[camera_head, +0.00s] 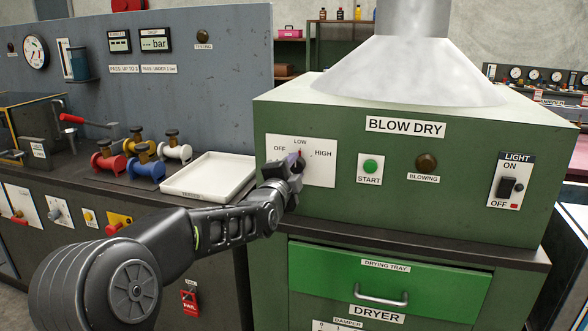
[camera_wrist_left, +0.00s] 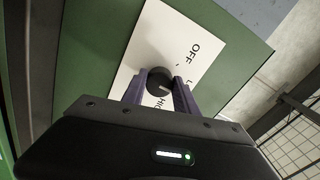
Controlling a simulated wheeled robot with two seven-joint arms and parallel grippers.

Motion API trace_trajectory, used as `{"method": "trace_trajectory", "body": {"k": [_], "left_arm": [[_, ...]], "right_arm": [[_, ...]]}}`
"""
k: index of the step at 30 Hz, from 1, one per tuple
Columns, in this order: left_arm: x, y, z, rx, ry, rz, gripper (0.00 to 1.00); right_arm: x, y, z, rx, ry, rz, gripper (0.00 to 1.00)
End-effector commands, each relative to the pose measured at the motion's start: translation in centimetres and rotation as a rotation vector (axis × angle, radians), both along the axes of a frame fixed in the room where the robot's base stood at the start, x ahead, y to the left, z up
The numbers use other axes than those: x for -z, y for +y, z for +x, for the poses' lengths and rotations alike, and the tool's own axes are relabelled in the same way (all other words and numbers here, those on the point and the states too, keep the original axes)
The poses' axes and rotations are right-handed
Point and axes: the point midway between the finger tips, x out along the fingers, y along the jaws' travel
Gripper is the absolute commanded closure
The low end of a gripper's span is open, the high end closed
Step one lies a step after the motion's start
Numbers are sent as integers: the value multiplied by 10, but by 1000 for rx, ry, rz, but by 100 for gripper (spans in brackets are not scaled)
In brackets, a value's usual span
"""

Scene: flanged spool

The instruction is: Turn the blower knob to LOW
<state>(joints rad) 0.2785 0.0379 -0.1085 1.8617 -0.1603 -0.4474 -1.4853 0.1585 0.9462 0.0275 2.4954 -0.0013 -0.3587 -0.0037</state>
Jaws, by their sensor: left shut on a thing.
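The blower knob (camera_head: 300,166) is a dark round knob on a white plate (camera_head: 322,172) marked OFF, LOW and HIGH, on the green BLOW DRY machine (camera_head: 460,160). My left gripper (camera_head: 294,162) is at the plate, its fingers around the knob. The left wrist view also shows the knob (camera_wrist_left: 159,78) between the two purple fingers (camera_wrist_left: 160,92). A small reddish mark shows at the knob's top, below the word LOW. The fingers partly cover the knob, so its exact setting is hard to read. My right gripper is in neither view.
A green START button (camera_head: 370,167), an amber BLOWING lamp (camera_head: 427,162) and a LIGHT switch (camera_head: 509,187) sit right of the plate. A white tray (camera_head: 195,190) and several coloured flanged spools (camera_head: 145,168) stand on the left bench. A drying tray drawer (camera_head: 400,285) is below.

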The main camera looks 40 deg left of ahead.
Motion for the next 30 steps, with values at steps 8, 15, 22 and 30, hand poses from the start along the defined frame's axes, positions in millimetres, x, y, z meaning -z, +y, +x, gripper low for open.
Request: {"method": "trace_trajectory", "body": {"k": [8, 15, 22, 30], "left_arm": [[0, 0, 0, 0, 0, -1, 45], [0, 0, 0, 0, 0, -1, 43], [0, -4, -13, 0, -2, -2, 43], [-1, -19, -54, -1, -2, 0, 43]], "right_arm": [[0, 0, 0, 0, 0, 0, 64], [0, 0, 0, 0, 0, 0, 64], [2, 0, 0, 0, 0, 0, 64], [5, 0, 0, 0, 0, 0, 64]]}}
